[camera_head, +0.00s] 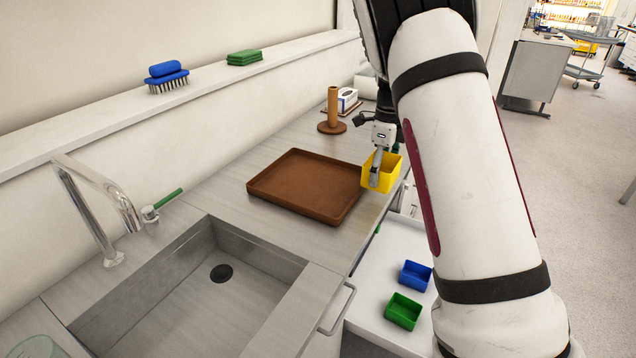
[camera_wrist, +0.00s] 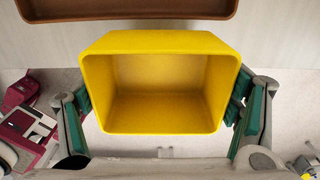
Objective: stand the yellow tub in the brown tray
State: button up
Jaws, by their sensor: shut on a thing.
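The yellow tub (camera_head: 394,172) is an open box held at the counter's front edge, just right of the brown tray. In the wrist view the yellow tub (camera_wrist: 158,44) fills the middle, with its open mouth facing the camera. My gripper (camera_head: 379,165) is shut on it, with green-padded fingers (camera_wrist: 160,108) against its two opposite sides. The brown tray (camera_head: 290,205) lies flat and empty on the counter. Its near edge (camera_wrist: 130,14) shows at the top of the wrist view. The tub is apart from the tray in the wrist view; its height above the counter is hard to tell.
A sink (camera_head: 170,312) with a tap (camera_head: 100,205) is left of the tray. A brown peg stand (camera_head: 332,118) and a small box (camera_head: 346,98) stand behind it.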

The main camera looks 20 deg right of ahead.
jog(key=p, duration=0.1)
send_over(325, 196)
jog(key=shift+d+f, duration=0.15)
jog(key=shift+f, duration=0.6)
jog(key=shift+f+p, duration=0.45)
jog(key=shift+f, duration=1.2)
jog(key=shift+f, duration=0.15)
jog(key=o, duration=1.1)
